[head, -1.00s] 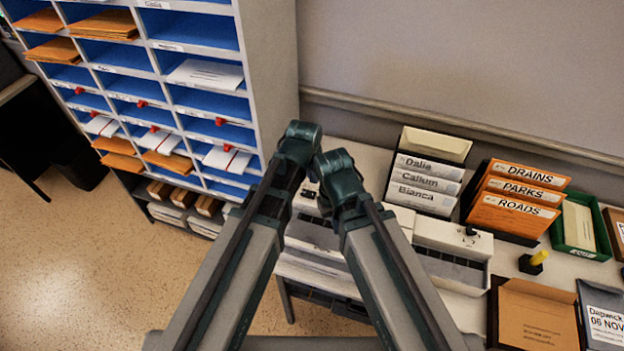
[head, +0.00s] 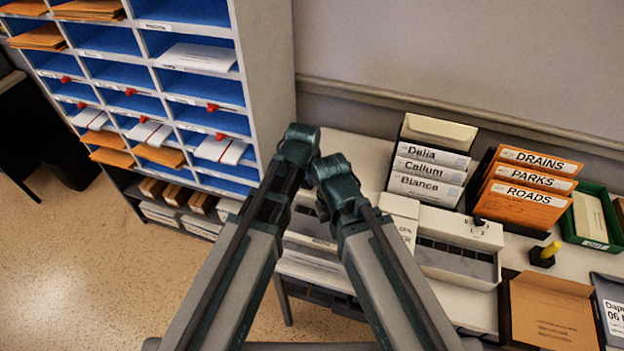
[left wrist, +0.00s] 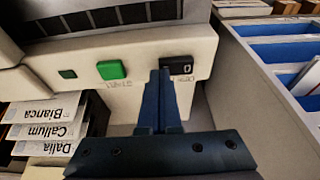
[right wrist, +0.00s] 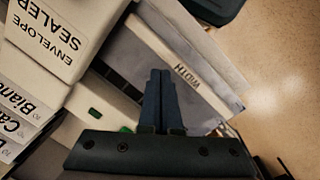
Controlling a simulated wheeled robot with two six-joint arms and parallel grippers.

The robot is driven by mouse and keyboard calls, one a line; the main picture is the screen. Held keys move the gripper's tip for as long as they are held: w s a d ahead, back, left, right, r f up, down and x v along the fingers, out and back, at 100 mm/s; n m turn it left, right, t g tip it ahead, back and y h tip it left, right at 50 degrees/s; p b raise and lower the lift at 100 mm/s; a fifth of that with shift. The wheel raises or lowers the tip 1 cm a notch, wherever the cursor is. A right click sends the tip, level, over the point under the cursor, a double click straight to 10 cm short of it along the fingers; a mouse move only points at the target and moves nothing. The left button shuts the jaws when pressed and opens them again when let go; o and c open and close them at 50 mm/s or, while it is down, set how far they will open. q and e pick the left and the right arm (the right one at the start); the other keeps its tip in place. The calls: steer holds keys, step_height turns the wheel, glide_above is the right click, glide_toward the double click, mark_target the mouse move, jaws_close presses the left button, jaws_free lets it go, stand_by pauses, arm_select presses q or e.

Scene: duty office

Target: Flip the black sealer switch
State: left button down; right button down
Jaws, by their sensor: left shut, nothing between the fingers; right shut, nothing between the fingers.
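The black sealer switch (left wrist: 177,66), with a white 0 mark, shows in the left wrist view on the pale front of the envelope sealer (left wrist: 140,47). My left gripper (left wrist: 161,72) is shut and empty, its tips at the left edge of the switch in that picture; I cannot tell if they touch it. A green button (left wrist: 111,70) sits left of it. My right gripper (right wrist: 161,72) is shut and empty over the sealer, near its WIDTH-marked guide (right wrist: 187,75). In the head view the switch and both fingertips are hidden by my arms.
A pigeonhole shelf (head: 267,60) stands left of the sealer. Name-labelled files (head: 425,185) and orange files (head: 522,200) stand behind and right of it.

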arm_select(q)
steer(key=shift+d+f, duration=0.15)
steer(key=shift+f, duration=0.25)
arm_select(e)
steer(key=shift+f, duration=0.35)
arm_select(q)
steer(key=shift+r, duration=0.2)
arm_select(e)
steer(key=shift+r, duration=0.15)
arm_select(q)
steer(key=shift+w+a+r+p, duration=0.2)
steer(key=shift+a+r+p, duration=0.1)
steer(key=shift+a, duration=0.45)
arm_select(e)
steer(key=shift+r, duration=0.3)
steer(key=shift+r, duration=0.1)
